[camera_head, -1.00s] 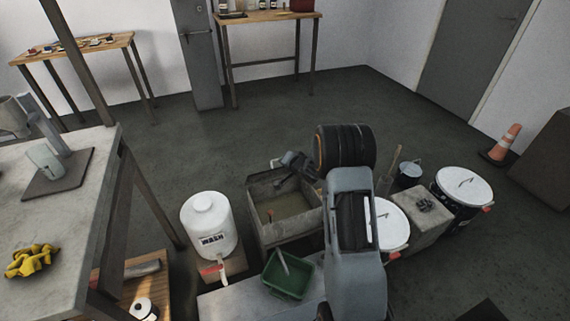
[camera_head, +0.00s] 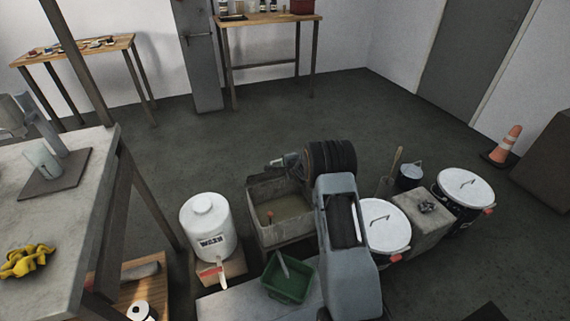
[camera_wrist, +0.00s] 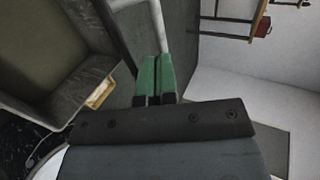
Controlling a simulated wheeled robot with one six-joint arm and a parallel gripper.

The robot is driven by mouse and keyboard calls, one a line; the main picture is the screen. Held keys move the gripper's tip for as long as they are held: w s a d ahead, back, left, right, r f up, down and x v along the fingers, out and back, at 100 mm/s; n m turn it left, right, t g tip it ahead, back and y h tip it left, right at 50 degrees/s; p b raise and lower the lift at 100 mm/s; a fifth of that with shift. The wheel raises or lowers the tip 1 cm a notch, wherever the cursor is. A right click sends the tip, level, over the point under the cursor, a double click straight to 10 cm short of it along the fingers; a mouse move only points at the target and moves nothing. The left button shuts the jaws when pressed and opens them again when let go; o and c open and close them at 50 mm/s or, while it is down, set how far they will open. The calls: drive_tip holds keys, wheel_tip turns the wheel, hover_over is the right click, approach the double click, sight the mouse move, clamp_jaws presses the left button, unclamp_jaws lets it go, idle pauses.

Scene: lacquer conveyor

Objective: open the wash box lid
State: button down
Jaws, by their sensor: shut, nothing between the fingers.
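The grey wash box (camera_head: 272,236) stands on the floor near the middle of the head view. Its top shows a murky brownish area with a small orange-brown piece at the left. I cannot make out a separate lid for certain. In the wrist view a grey box wall (camera_wrist: 75,95) and brownish interior lie at the left. My gripper (camera_head: 274,163) is over the far side of the box, pointing left. In the wrist view its green fingertips (camera_wrist: 152,75) are together with nothing between them, beside a pale rod (camera_wrist: 158,28); contact is unclear.
A white jug labelled WASH (camera_head: 207,228) stands left of the box. A green tray (camera_head: 290,282) is in front on a grey surface. White-lidded buckets (camera_head: 384,226) (camera_head: 466,186) and a grey block (camera_head: 420,222) stand right. The floor behind is free.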

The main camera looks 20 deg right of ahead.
drive_tip(key=shift+x, duration=0.85)
drive_tip(key=w+r+p, duration=0.3)
drive_tip(key=w+p, duration=0.5)
drive_tip(key=w, duration=0.2)
drive_tip(key=shift+r, duration=0.25)
drive_tip(key=shift+a+r, duration=0.1)
drive_tip(key=shift+a, duration=0.15)
